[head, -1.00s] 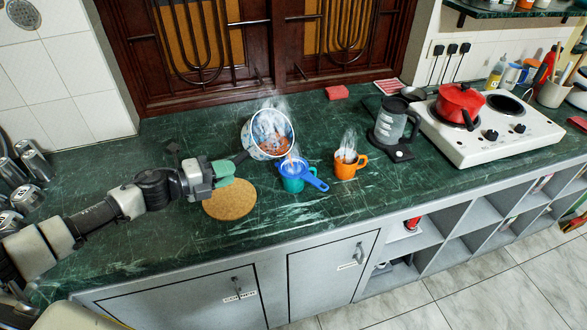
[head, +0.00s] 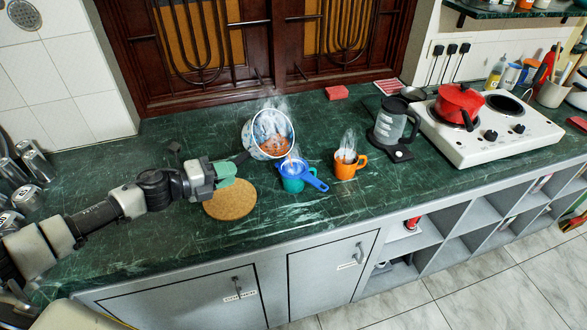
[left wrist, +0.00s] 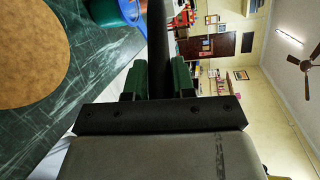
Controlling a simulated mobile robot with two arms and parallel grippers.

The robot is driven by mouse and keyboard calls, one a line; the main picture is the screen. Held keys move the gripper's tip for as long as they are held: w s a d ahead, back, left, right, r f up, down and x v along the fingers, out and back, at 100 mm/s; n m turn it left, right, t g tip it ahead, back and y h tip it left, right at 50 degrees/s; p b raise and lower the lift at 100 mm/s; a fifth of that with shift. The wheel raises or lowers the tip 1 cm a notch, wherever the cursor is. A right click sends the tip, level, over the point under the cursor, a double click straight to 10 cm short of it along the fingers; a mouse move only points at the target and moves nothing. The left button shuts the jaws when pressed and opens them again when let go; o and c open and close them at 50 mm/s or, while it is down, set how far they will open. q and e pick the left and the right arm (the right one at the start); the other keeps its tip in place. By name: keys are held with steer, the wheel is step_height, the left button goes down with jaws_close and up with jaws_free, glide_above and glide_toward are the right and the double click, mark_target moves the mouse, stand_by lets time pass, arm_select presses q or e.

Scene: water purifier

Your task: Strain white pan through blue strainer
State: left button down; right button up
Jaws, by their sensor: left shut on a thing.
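The white pan (head: 252,141) is tilted onto its side in the head view, its open mouth facing right and toward me. Orange-brown contents and steam show inside it. My left gripper (head: 233,165) is shut on the pan's dark handle, which also shows in the left wrist view (left wrist: 161,35). The blue strainer (head: 298,169) sits on top of a teal cup (head: 293,184), just below and right of the pan's rim. In the left wrist view the strainer (left wrist: 130,10) and cup (left wrist: 104,12) are cut by the top edge. My right gripper is not in view.
A round cork mat (head: 230,200) lies below the left gripper. A steaming orange mug (head: 348,165) stands right of the cup. A grey kettle (head: 388,128) and a stove with a red pot (head: 459,104) are farther right. The left counter is mostly clear.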

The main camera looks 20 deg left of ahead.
arm_select(q)
steer(key=shift+d+r+m+y+p, duration=0.3)
steer(key=shift+m+p, duration=0.2)
steer(key=shift+p, duration=0.15)
stand_by(1.3)
steer(key=shift+s+d+f+m+p, duration=0.15)
steer(key=shift+d+f+m+p, duration=0.2)
steer(key=shift+f+m, duration=0.15)
stand_by(1.4)
steer(key=n+b, duration=0.1)
steer(key=b, duration=0.1)
steer(key=a+f+n+b, duration=0.1)
steer(key=b, duration=0.1)
steer(key=shift+w+a+f+h, duration=0.15)
steer(key=shift+w+a+h, duration=0.15)
steer(key=shift+h, duration=0.1)
steer(key=w+a+f+n+t+h+b, duration=0.2)
steer(key=w+a+f+n+h+b, duration=0.1)
steer(key=a+n+b, duration=0.5)
steer(key=shift+a+f+t+b, duration=0.4)
steer(key=shift+a+f+b, duration=0.2)
steer(key=shift+b, duration=0.5)
steer(key=shift+w+r, duration=0.1)
steer(key=shift+r, duration=0.1)
